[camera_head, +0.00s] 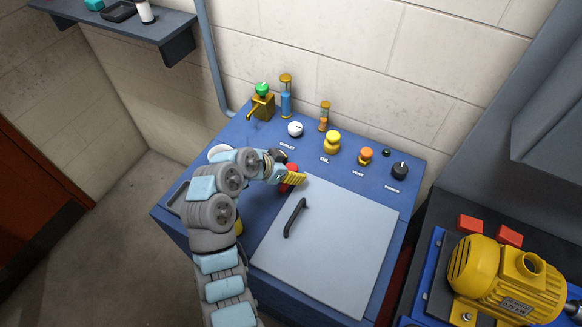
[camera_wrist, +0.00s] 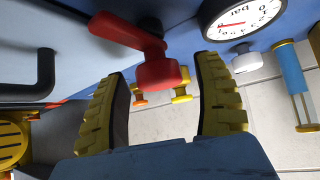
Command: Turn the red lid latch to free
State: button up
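The red lid latch (camera_wrist: 158,70) is a lever with a round hub, on the blue top beside the lid. In the wrist view its arm points up and left from the hub. In the head view only a bit of the red latch (camera_head: 292,169) shows, mostly hidden by my gripper (camera_head: 291,178). In the wrist view my gripper (camera_wrist: 161,106) is open, with yellow ridged fingers apart on either side of the hub's direction. Neither finger visibly touches the latch. The grey lid (camera_head: 335,245) with a black handle (camera_head: 295,217) lies flat, closed.
A pressure gauge (camera_wrist: 243,18) is close to the right finger. Behind the latch stand a white outlet knob (camera_head: 295,128), a yellow oil knob (camera_head: 332,142), an orange vent knob (camera_head: 365,155) and a black power knob (camera_head: 400,170). A yellow motor (camera_head: 508,275) is at right.

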jog(key=shift+r, duration=0.1)
jog(key=v, duration=1.2)
dwell(0.4)
